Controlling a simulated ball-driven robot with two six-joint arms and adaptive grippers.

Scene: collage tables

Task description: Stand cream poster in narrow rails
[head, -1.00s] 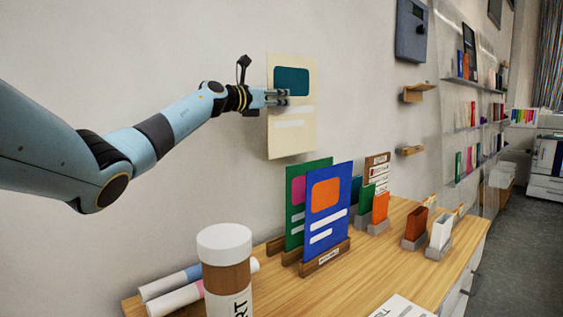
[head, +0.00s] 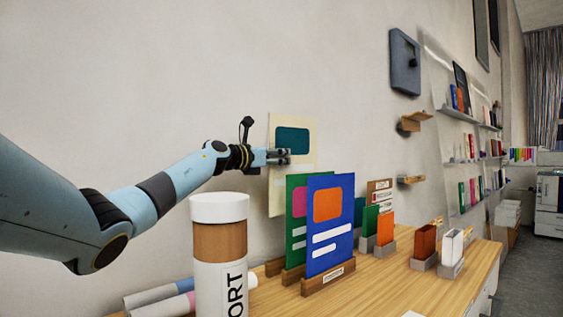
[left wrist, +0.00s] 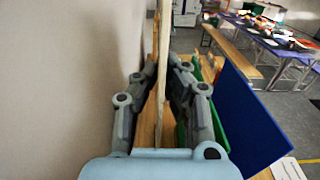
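The cream poster (head: 277,195), with a teal block and pale bars, hangs upright in my left gripper (head: 287,157). In the left wrist view the poster (left wrist: 163,30) is a thin edge-on sheet between the two fingers (left wrist: 163,68), which close on it from both sides. Its lower right part is hidden behind the green poster (head: 295,187). A blue poster (head: 330,255) stands in the front wooden rail (head: 328,281), which bears a label. Another wooden rail end (head: 275,267) shows behind, below the cream poster; its slot is hidden. My right gripper is out of view.
A white-capped tube (head: 220,240) stands at the table's front left, beside rolled papers (head: 160,295). Small holders with coloured cards (head: 385,228) stand to the right on the wooden table (head: 385,280). The wall is close behind the poster; small wall shelves (head: 415,120) are to the right.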

